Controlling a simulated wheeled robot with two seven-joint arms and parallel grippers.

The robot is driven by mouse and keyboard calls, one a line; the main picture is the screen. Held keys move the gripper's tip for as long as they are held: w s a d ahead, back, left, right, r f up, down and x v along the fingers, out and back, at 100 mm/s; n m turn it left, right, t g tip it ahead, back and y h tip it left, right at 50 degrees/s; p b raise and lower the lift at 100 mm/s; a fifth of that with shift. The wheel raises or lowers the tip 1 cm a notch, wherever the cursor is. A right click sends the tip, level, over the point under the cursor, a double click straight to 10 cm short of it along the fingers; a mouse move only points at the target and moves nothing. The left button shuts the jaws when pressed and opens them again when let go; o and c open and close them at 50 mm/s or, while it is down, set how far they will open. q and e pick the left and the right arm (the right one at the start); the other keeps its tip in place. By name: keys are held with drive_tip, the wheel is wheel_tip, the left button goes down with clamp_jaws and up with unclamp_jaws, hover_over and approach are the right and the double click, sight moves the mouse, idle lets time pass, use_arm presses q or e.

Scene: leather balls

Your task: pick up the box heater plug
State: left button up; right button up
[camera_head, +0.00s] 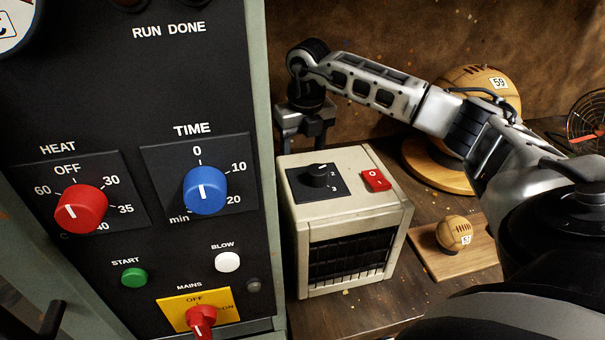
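The box heater (345,220) is a cream box with a dark front grille, a black dial and a red switch on top. It stands on the wooden bench just right of the control cabinet. Its plug cannot be made out in this view. My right gripper (302,145) is behind the heater's back left corner, pointing down, close to the cabinet's edge. Its two fingers appear apart with a gap between them, and nothing visible is held. The fingertips are low behind the heater and partly hard to see. My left gripper is not in view.
The control cabinet (110,110) with knobs and buttons fills the left side. A large leather ball (490,85) on a round wooden base stands behind my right arm. A small ball (454,233) sits on a board (470,262) right of the heater. A wire-guard fan (590,120) is far right.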

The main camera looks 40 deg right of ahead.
drive_tip(key=shift+w+f+p, duration=0.1)
drive_tip(key=shift+f+p, duration=0.4)
drive_tip(key=shift+f, duration=2.45)
drive_tip(key=c, duration=1)
